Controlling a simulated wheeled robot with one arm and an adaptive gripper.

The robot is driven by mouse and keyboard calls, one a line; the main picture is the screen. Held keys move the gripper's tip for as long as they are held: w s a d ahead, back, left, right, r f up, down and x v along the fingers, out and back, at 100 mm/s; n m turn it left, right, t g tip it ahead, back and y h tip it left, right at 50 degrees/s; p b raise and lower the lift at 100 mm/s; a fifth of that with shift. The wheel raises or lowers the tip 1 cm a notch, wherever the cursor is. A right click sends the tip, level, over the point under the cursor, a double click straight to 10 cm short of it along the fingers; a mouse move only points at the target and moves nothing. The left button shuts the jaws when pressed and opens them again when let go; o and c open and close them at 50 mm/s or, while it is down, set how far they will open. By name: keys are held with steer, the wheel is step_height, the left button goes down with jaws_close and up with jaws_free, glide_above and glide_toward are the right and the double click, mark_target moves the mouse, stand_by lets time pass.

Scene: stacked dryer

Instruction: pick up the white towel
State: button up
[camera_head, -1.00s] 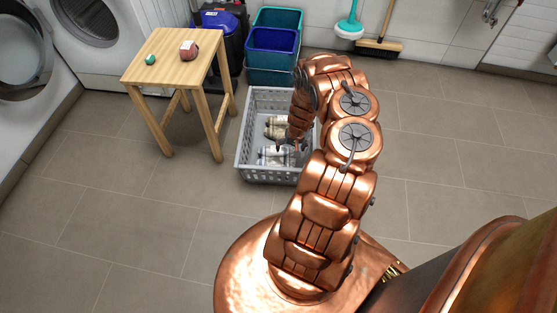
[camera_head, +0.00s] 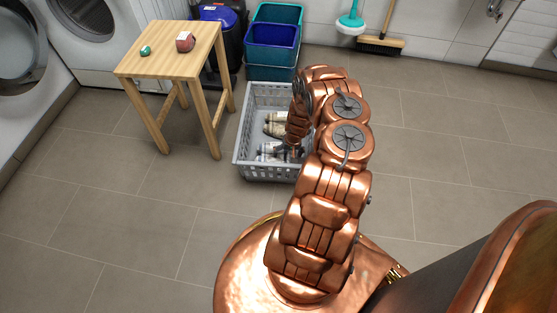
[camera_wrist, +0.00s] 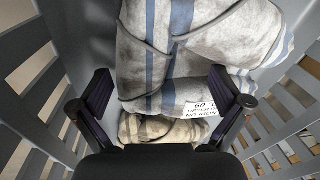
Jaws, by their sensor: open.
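A white towel with blue stripes and grey smudges (camera_wrist: 195,45) lies rolled or folded in the grey laundry basket (camera_head: 262,174). In the wrist view it fills the upper middle, and a printed label (camera_wrist: 203,107) shows on it. It also shows in the head view (camera_head: 268,150), partly hidden by my arm. A beige towel (camera_wrist: 165,130) lies beside it. My gripper (camera_wrist: 163,103) is open, its dark fingers spread on either side of the striped towel's near end. I cannot tell whether they touch it.
The slatted basket walls (camera_wrist: 35,50) rise close on both sides of my gripper. A wooden stool (camera_head: 160,62) with a green ball (camera_head: 145,50) and a red item (camera_head: 185,41) stands left of the basket. Blue and teal bins (camera_head: 272,38) stand behind it. The floor at right is clear.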

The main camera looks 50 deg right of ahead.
steer(key=c, duration=1.7)
steer(key=shift+r, duration=0.2)
jaws_close()
step_height(320, 180, up, 18)
steer(key=p, duration=0.9)
steer(key=shift+f, duration=0.15)
